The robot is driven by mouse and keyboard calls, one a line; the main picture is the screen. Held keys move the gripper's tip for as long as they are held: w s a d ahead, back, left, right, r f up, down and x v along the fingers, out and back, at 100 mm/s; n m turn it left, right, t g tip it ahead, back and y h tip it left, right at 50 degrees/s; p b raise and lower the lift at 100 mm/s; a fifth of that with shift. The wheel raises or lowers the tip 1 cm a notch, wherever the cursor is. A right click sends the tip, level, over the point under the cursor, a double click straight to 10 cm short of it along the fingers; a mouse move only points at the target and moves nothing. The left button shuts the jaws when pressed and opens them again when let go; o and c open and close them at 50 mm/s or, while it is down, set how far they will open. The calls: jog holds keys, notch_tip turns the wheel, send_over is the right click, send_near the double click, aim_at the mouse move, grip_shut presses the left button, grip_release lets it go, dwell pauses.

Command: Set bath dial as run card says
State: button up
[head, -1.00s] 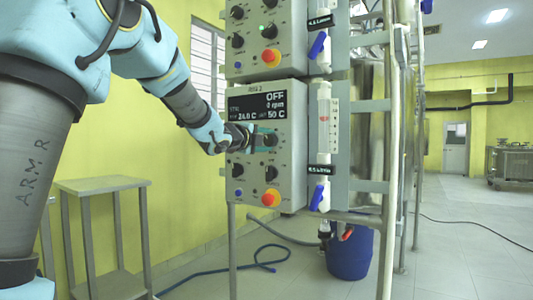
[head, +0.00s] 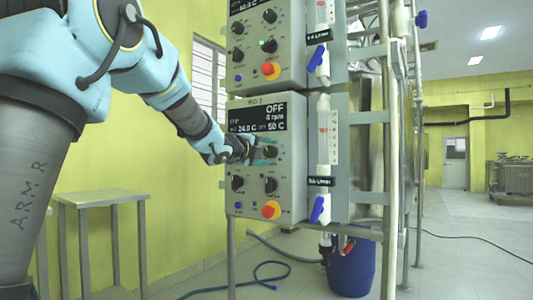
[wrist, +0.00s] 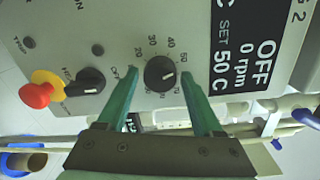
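The bath dial (wrist: 160,73) is a black round knob with a white pointer mark on a numbered scale. In the head view the dial (head: 270,152) is on the lower control box. My gripper (wrist: 159,70) has green fingers, one on each side of the dial, with a visible gap to it. In the head view my gripper (head: 262,151) is at the box front. The display (head: 257,117) reads OFF, 0 rpm, 24.0 C and set 50 C. No run card can be made out.
Another black knob (wrist: 85,82) and a red-and-yellow stop button (wrist: 42,90) are on the same panel. An upper control box (head: 265,45) is above. Tubes with blue valves (head: 319,208) and metal posts stand to the right. A side table (head: 100,198) is at left.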

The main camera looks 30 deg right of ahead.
jog(key=shift+o, duration=0.8)
jog(key=v, duration=1.1)
